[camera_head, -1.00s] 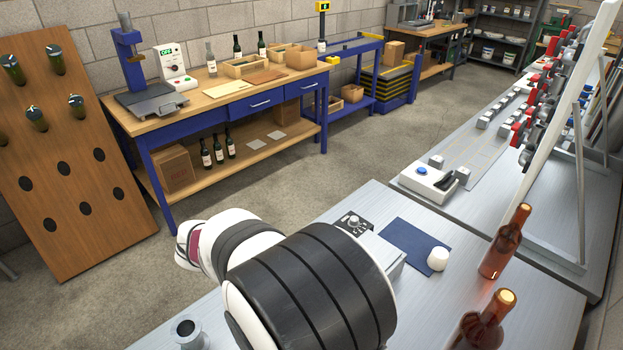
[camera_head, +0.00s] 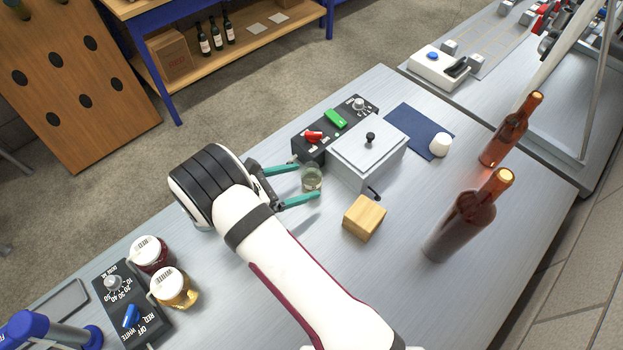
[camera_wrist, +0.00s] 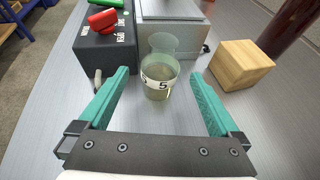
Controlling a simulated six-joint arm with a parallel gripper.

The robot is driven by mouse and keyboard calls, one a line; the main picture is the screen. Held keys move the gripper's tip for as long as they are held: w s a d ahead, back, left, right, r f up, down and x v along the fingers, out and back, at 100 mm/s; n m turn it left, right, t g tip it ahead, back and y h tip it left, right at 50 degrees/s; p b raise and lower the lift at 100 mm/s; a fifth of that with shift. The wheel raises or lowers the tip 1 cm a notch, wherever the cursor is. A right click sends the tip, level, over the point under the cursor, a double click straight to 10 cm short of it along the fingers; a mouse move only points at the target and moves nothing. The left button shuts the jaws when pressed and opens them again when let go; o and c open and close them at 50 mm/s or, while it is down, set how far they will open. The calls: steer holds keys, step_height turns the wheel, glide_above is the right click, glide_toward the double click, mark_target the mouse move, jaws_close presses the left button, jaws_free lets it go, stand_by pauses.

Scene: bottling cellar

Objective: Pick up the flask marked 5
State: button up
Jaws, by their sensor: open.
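The flask marked 5 (camera_wrist: 160,75) is a small clear glass vessel with pale liquid and a white band bearing the number 5. It stands upright on the metal bench, and it also shows in the head view (camera_head: 311,179). My gripper (camera_wrist: 165,82) has teal fingers, open, one on each side of the flask near their tips. In the wrist view there is a gap between each finger and the glass. The gripper also shows in the head view (camera_head: 308,184), level with the bench and pointing right.
Right behind the flask stand a grey lidded box (camera_head: 368,150) and a black control box (camera_head: 318,137) with red and green switches. A wooden block (camera_head: 364,217) lies to the right. Two brown bottles (camera_head: 466,215) stand farther right. Two labelled jars (camera_head: 175,288) stand at lower left.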

steer(key=shift+x, duration=1)
jaws_close()
steer(key=shift+r, duration=0.1)
